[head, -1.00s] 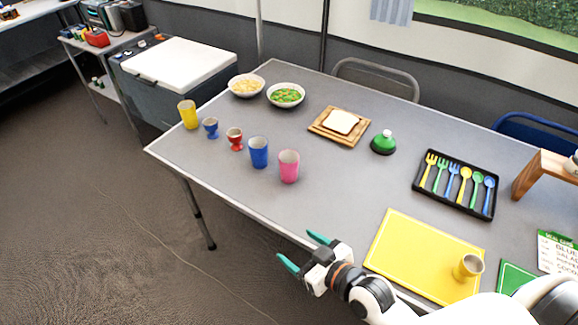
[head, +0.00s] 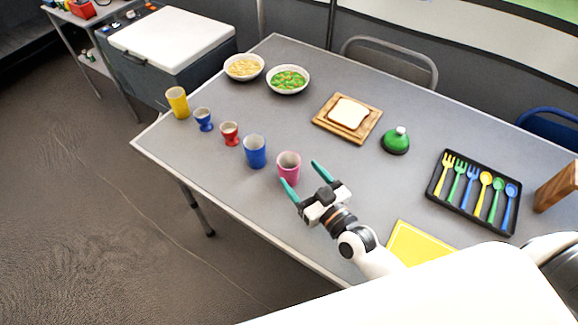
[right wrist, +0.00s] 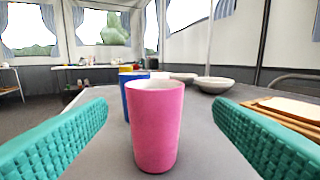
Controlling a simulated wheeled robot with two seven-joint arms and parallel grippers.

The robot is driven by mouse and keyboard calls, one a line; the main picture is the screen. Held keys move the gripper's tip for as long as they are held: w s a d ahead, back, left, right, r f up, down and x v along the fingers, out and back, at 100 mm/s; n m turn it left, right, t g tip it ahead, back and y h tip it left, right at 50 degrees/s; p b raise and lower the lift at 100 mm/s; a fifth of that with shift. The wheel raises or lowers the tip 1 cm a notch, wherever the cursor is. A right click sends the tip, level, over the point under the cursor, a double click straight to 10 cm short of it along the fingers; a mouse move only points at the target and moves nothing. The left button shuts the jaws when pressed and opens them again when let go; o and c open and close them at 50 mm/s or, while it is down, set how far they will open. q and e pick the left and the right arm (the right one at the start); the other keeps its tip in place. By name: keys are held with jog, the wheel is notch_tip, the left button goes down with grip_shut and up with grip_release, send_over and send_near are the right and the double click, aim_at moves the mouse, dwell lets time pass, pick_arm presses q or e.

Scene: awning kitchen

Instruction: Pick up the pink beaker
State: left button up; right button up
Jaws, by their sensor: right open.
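The pink beaker (head: 288,165) stands upright on the grey table, right of the blue beaker (head: 255,151). My right gripper (head: 305,173) is open, with its teal fingers pointing at the pink beaker. In the head view the left fingertip is close to the beaker's lower front, and I cannot tell if it touches. In the right wrist view the pink beaker (right wrist: 156,124) stands centred between the spread fingers, a little ahead of them, with clear gaps on both sides. The blue beaker (right wrist: 134,88) is partly hidden behind it. My left gripper is not in view.
A red egg cup (head: 229,134), a blue egg cup (head: 203,119) and a yellow beaker (head: 177,102) continue the row leftward. A bread board (head: 327,121), a green-topped dome (head: 396,141) and a cutlery tray (head: 448,199) lie to the right. Two bowls stand at the back.

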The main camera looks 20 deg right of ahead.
aim_at(283, 159)
jog(key=shift+x, duration=0.8)
jog(key=shift+w, duration=0.3)
jog(key=x, duration=0.5)
jog(key=shift+s+a+f, duration=0.15)
jog(key=shift+a+f, duration=0.2)
jog(key=shift+w, duration=0.25)
jog(key=shift+c, duration=0.5)
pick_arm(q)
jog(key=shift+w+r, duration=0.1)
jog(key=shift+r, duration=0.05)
pick_arm(e)
jog(key=c, duration=1)
jog(key=shift+o, duration=0.2)
